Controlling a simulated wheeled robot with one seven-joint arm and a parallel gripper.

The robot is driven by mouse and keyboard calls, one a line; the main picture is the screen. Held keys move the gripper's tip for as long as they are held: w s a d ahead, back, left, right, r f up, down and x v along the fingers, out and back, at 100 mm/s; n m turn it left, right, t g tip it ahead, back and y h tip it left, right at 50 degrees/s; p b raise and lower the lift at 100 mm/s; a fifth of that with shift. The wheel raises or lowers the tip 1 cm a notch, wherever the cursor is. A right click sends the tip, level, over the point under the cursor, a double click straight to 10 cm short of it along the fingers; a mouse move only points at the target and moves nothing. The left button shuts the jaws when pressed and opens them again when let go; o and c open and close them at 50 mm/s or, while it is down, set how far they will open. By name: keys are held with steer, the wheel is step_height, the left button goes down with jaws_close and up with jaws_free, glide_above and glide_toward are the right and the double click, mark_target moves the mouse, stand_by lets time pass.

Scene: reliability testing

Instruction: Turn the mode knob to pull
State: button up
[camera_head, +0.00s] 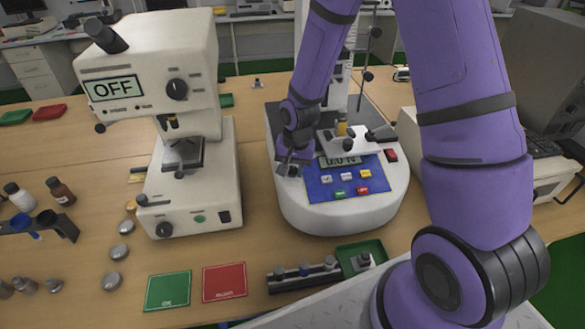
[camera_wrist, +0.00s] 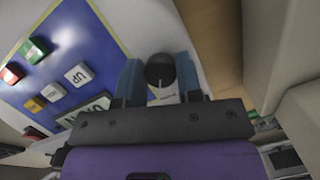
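The mode knob (camera_wrist: 160,70) is a round black knob with a white pointer line, which points down in the wrist view. It sits at the edge of the test machine's blue panel (camera_wrist: 88,38). My gripper (camera_wrist: 159,72) has one blue finger on each side of the knob, very close to it. I cannot tell whether the fingers touch it. In the head view my gripper (camera_head: 289,167) is at the left edge of the blue panel (camera_head: 348,184) and largely hides the knob. The knob's mode labels are not readable.
The panel has several coloured buttons (camera_head: 344,186) and a display (camera_head: 341,161) reading about 0.0 N. A white machine (camera_head: 187,120) with an OFF display stands to the left. Green (camera_head: 168,291) and red (camera_head: 225,282) mats and a tool rack (camera_head: 303,277) lie in front.

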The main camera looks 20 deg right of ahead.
steer(key=shift+c, duration=1.1)
steer(key=n+h, duration=0.1)
steer(key=n, duration=0.3)
steer(key=shift+n, duration=0.4)
steer(key=n+h, duration=0.1)
steer(key=n, duration=0.2)
steer(key=shift+n+h, duration=0.5)
steer(key=shift+n, duration=1.2)
